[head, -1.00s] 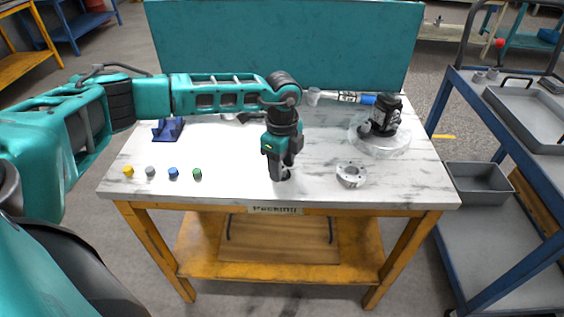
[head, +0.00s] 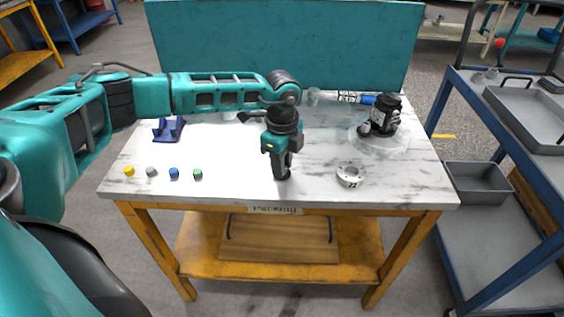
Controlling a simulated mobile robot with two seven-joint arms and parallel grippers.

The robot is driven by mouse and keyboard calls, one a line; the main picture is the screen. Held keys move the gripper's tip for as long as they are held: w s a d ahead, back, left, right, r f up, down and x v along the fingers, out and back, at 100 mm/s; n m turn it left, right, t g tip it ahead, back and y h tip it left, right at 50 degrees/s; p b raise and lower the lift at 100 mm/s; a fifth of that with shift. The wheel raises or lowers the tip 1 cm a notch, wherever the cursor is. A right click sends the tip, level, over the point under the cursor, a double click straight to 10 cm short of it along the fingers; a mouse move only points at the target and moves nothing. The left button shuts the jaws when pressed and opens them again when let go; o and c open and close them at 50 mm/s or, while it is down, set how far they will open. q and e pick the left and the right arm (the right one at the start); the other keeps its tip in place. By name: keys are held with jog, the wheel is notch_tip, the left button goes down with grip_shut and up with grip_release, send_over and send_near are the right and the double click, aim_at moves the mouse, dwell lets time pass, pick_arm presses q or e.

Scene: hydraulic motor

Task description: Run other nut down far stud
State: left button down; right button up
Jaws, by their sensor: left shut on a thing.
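My left gripper (head: 281,174) points straight down over the front middle of the white marbled table. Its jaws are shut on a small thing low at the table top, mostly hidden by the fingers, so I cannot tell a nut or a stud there. A silver round flange part (head: 350,175) with holes lies to the right of the gripper, apart from it. A black motor (head: 383,116) stands on a clear round dish (head: 372,146) at the back right. My right gripper is out of view.
Yellow (head: 129,171), grey (head: 151,172), blue (head: 174,173) and green (head: 197,174) caps line the front left. A blue holder (head: 169,128) stands behind them. A bottle (head: 350,97) lies at the back by the teal panel (head: 285,45).

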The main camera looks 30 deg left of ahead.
pick_arm(q)
jog(key=shift+r+p, duration=2.3)
jog(key=shift+r, duration=0.5)
